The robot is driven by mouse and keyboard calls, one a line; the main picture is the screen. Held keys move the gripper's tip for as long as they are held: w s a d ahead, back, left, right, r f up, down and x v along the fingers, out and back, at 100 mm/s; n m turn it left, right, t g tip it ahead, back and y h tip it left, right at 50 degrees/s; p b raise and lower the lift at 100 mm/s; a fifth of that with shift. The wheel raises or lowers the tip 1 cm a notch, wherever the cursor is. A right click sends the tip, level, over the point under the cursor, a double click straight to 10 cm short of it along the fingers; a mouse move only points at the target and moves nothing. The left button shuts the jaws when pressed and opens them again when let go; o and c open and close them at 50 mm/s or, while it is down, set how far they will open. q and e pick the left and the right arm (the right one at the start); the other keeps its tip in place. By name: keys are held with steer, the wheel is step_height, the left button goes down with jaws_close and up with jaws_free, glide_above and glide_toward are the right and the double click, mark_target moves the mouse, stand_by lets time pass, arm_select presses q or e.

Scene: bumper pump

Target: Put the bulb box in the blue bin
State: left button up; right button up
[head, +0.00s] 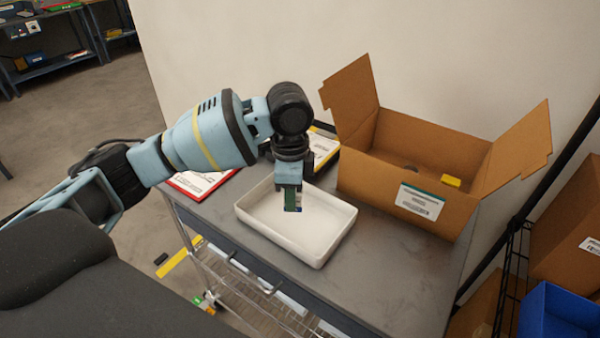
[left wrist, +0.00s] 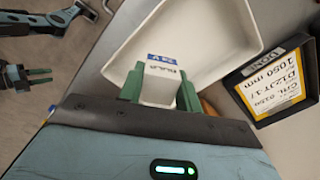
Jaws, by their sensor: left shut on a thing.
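The bulb box is a small white carton with a blue band; its top (left wrist: 162,80) shows in the left wrist view. My left gripper (head: 292,208) is shut on it, pointing down over the white tray. In the head view the fingers hide most of the box. In the left wrist view the green fingers of my left gripper (left wrist: 160,88) stand on both sides of it. The blue bin (head: 545,318) is at the lower right corner of the head view, partly cut off. My right gripper (left wrist: 40,76) shows small at the left wrist view's left edge, with its fingers apart.
The white tray (head: 335,240) looks empty on the grey table (head: 400,280). An open cardboard box (head: 450,210) with a yellow item stands behind it. A black rack post (head: 545,180) rises between the table and the shelf with the blue bin. Labelled trays lie behind the arm.

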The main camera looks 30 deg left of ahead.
arm_select(q)
steer(key=shift+s+d+f+n, duration=0.15)
steer(key=shift+s+n, duration=0.3)
steer(key=shift+n, duration=0.15)
steer(key=shift+s+d+f+n, duration=0.1)
steer(key=shift+s+n, duration=0.3)
steer(key=shift+n, duration=0.2)
steer(key=s+d+f+n, duration=0.1)
steer(key=s+d+n, duration=0.1)
steer(key=s+n, duration=0.6)
steer(key=n, duration=0.2)
steer(key=shift+f+n, duration=0.4)
